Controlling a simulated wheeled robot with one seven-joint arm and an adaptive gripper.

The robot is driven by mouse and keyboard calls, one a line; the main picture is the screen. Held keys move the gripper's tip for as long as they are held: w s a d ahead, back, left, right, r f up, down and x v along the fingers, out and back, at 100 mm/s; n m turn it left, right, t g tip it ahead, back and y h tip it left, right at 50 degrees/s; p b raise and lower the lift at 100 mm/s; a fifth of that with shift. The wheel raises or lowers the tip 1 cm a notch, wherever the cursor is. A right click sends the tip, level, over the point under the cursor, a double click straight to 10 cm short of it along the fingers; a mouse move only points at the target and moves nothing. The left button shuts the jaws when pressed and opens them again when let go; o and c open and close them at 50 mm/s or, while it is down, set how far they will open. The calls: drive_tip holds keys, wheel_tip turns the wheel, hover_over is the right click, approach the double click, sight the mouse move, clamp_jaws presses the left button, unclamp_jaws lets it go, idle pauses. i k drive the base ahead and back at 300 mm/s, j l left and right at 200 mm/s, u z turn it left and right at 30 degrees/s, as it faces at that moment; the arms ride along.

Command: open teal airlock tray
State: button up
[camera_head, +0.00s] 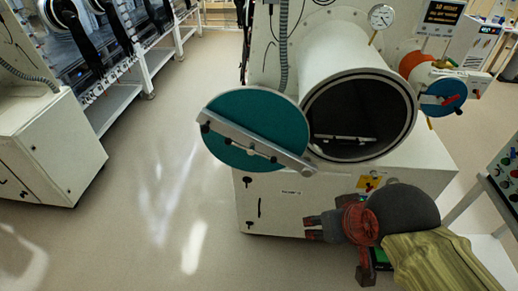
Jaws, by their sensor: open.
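The teal airlock door (265,115), a round disc with a grey bar across it, stands swung open to the left of the large white airlock cylinder (330,48). The cylinder's round mouth is open and dark inside. A pale bar or tray edge (345,139) shows low inside it; the rest of the tray is hidden in shadow. My gripper (310,228) is below the mouth, in front of the white cabinet, pointing left. Its jaws are open with nothing between them, and it is apart from the door and the tray.
A smaller airlock with a blue door (443,97) and orange ring sits at the right. A pressure gauge (382,16) stands on top of the large cylinder. A white cabinet (45,145) stands at the left. The floor between is clear. A dark-framed cart (505,180) is at the right edge.

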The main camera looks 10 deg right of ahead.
sight(340, 112)
drive_tip(key=i+l+z, duration=0.1)
drive_tip(key=l+z, duration=0.2)
drive_tip(key=z, duration=0.2)
drive_tip(key=i+l+z, duration=0.2)
drive_tip(key=z, duration=0.3)
